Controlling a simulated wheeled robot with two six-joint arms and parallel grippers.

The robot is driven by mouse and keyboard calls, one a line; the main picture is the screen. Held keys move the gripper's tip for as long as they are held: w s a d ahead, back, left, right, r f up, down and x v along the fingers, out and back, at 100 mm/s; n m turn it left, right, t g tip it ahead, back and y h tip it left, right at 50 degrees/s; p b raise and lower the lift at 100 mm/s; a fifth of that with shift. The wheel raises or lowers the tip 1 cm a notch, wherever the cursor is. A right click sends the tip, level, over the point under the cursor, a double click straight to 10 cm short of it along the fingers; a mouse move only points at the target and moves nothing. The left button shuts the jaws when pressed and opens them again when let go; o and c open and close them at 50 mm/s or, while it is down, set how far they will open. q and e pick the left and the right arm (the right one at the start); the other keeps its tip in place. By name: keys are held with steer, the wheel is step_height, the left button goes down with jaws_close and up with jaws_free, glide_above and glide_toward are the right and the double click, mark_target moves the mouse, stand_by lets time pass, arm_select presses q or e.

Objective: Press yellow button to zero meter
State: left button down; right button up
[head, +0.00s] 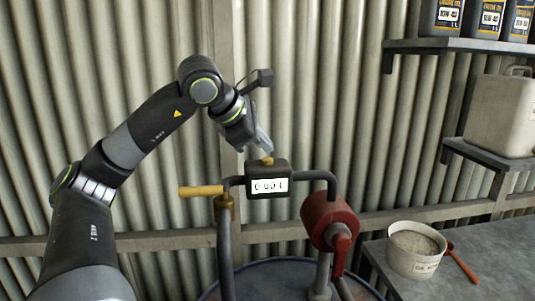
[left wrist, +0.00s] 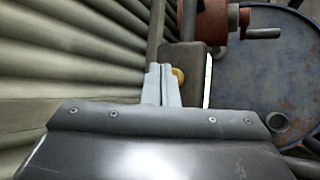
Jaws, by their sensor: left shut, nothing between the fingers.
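The meter (head: 268,187) is a dark box on the pump pipe, with a lit white display that seems to read 0.00 L. The yellow button (head: 267,161) sits on its top. My left gripper (head: 265,148) is shut and empty, with its fingertips just above the button. In the left wrist view the shut fingers (left wrist: 161,72) are beside the yellow button (left wrist: 179,77), which they partly hide, at the meter body (left wrist: 196,62). I cannot tell whether they touch it. My right gripper is not in view.
A yellow-handled valve (head: 201,191) is left of the meter and a red hand pump (head: 329,220) is right of it, above a blue drum (head: 262,283). A white tub (head: 414,255) stands on the bench at right. Shelves hold a jerrycan (head: 500,115) and oil bottles (head: 487,18).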

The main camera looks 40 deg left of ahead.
arm_select(q)
steer(key=shift+r, duration=0.1)
step_height(320, 180, up, 5)
steer(key=p, duration=0.4)
steer(key=shift+p, duration=0.4)
